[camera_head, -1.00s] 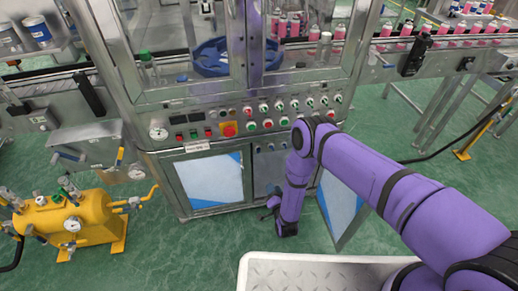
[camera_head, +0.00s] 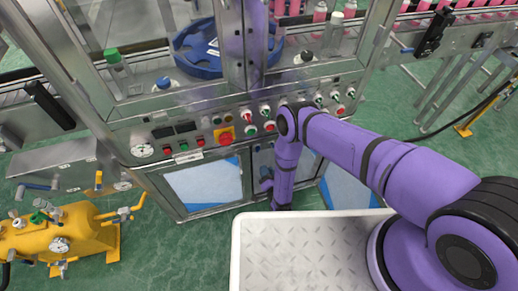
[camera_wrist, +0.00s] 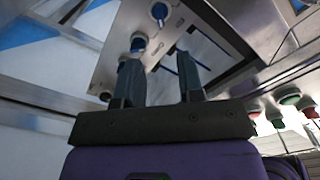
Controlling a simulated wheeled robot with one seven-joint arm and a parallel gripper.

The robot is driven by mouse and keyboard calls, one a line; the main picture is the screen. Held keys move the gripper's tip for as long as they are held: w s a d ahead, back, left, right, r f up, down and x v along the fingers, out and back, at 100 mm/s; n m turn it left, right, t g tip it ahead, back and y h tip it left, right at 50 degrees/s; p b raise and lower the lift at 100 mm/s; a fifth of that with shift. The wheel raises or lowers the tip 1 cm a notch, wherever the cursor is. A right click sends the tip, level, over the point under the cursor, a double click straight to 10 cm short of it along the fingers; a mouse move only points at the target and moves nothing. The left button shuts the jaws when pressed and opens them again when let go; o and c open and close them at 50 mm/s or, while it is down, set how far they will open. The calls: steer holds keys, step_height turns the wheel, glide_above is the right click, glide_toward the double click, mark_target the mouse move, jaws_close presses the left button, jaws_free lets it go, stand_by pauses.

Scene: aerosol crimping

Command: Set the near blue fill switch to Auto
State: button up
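Two small blue switches show in the wrist view on a grey metal panel (camera_wrist: 120,48): one blue switch (camera_wrist: 138,42) lies just beyond my fingertips, the other blue switch (camera_wrist: 159,11) is farther up. I cannot read their labels or settings. My gripper (camera_wrist: 158,62) is open and empty, its two dark fingers spread apart and pointing at the panel. No contact with a switch shows. In the head view my gripper (camera_head: 266,185) is low in front of the cabinet, small and partly hidden by my purple arm.
Red, green and black controls (camera_head: 250,130) line the sloped console above. An orange-yellow plate with a red button (camera_head: 225,137) sits there. A cabinet door with a blue-and-white window (camera_head: 205,185) is at left. A yellow tank (camera_head: 60,235) stands at lower left.

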mark_target(258, 149)
steer(key=x, duration=1)
jaws_close()
